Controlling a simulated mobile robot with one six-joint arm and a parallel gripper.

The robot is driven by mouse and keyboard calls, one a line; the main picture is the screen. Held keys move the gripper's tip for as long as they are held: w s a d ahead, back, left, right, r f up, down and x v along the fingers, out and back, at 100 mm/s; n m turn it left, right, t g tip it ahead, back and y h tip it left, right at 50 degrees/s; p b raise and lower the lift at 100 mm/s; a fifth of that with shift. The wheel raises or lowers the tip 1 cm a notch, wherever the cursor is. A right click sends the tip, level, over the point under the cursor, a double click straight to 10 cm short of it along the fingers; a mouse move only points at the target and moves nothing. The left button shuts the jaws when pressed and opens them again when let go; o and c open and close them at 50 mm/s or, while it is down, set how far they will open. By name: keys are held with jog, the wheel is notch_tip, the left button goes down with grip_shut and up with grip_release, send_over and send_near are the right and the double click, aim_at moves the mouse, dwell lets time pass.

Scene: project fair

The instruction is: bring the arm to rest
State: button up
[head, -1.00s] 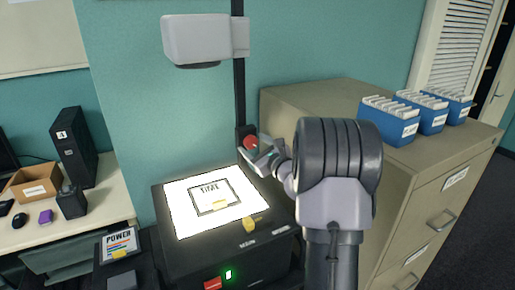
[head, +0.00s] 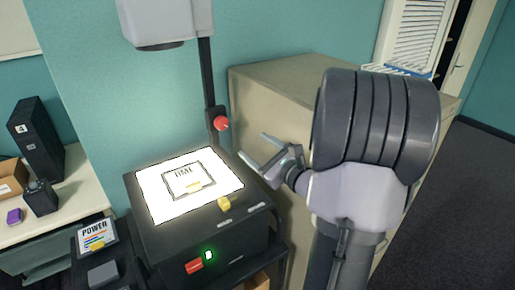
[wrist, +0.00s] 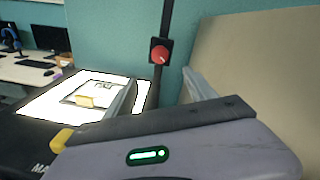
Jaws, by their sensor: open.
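My gripper (head: 262,151) is open and empty in the head view. It is in the air at the right side of the overhead projector, below and right of the red knob (head: 221,124) on the projector's post. In the wrist view my gripper (wrist: 160,92) shows its two fingers apart, with the red knob (wrist: 160,54) beyond them, not touched. My arm's large grey joint hides part of the cabinet behind it.
The projector's lit top (head: 165,203) holds a framed sheet with a yellow tab. A yellow knob (head: 224,202) is at its front edge. A beige cabinet (head: 265,97) stands close behind my arm. A desk with a black speaker (head: 37,139) is at left.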

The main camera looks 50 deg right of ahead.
jog(key=s+a+f+n+g+y+b, duration=0.1)
jog(key=a+n+g+y, duration=0.45)
jog(key=a, duration=1.05)
jog(key=a+n+g+y+b, duration=0.15)
jog(key=a+n+y, duration=0.45)
jog(key=a+n, duration=0.7)
jog(key=s+a+f+n+g+h+b, duration=0.1)
jog(key=s+a+f+n+g+h, duration=0.1)
jog(key=s, duration=0.5)
jog(key=s+a+f+n+g+h+b, duration=0.1)
jog(key=s+a+f+n+g+h, duration=0.1)
jog(key=s+a+n+h, duration=0.2)
jog(key=s+a+n, duration=0.2)
jog(key=s+n, duration=0.1)
jog(key=n, duration=0.1)
jog(key=shift+s+f+n+g, duration=0.3)
jog(key=shift+s+n, duration=0.05)
jog(key=shift+s, duration=0.05)
jog(key=shift+h, duration=0.25)
